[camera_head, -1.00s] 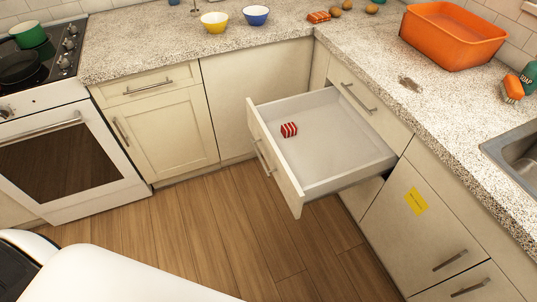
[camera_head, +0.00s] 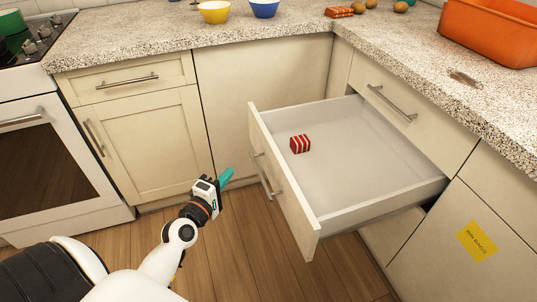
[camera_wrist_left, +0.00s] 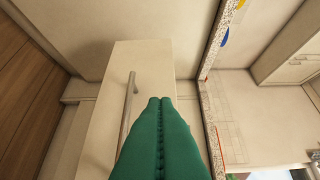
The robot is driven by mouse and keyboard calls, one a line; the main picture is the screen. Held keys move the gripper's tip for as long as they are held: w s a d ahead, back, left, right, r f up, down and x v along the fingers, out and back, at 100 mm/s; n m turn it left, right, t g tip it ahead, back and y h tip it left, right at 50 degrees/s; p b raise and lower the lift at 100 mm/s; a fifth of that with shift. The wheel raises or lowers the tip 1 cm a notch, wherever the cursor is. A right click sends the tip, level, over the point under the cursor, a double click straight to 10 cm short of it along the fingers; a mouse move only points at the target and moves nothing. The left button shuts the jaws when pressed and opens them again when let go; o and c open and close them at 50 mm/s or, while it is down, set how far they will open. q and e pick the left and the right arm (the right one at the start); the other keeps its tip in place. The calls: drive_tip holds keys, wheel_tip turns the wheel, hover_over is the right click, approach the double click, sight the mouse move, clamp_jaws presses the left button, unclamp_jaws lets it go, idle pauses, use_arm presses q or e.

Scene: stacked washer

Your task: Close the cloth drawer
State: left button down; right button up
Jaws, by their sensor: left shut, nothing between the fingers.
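The open drawer (camera_head: 375,165) sticks out from the right-hand cabinet row, with a red-and-white striped cloth (camera_head: 300,144) lying inside near its front. Its front panel (camera_head: 285,185) carries a metal bar handle (camera_head: 264,175). My left gripper (camera_head: 226,177) is shut and empty, with green fingers, just left of the drawer front and apart from it in the head view. In the left wrist view the shut fingertips (camera_wrist_left: 160,100) show in front of the drawer front (camera_wrist_left: 150,60), beside the handle (camera_wrist_left: 129,100); contact cannot be told. My right gripper is not in view.
The oven (camera_head: 50,160) stands at the left. Base cabinets (camera_head: 150,140) line the back under a speckled countertop (camera_head: 150,42). A yellow note (camera_head: 477,240) is on the right cabinet. Wooden floor (camera_head: 240,245) is clear before the drawer.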

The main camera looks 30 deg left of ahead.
use_arm(q)
drive_tip(key=r, duration=0.1)
approach(264, 138)
drive_tip(key=w+a, duration=0.3)
drive_tip(key=shift+w+d, duration=0.75)
drive_tip(key=shift+d, duration=0.15)
drive_tip(key=shift+w+d, duration=0.5)
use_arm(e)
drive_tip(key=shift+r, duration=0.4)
use_arm(q)
drive_tip(key=shift+w, duration=0.1)
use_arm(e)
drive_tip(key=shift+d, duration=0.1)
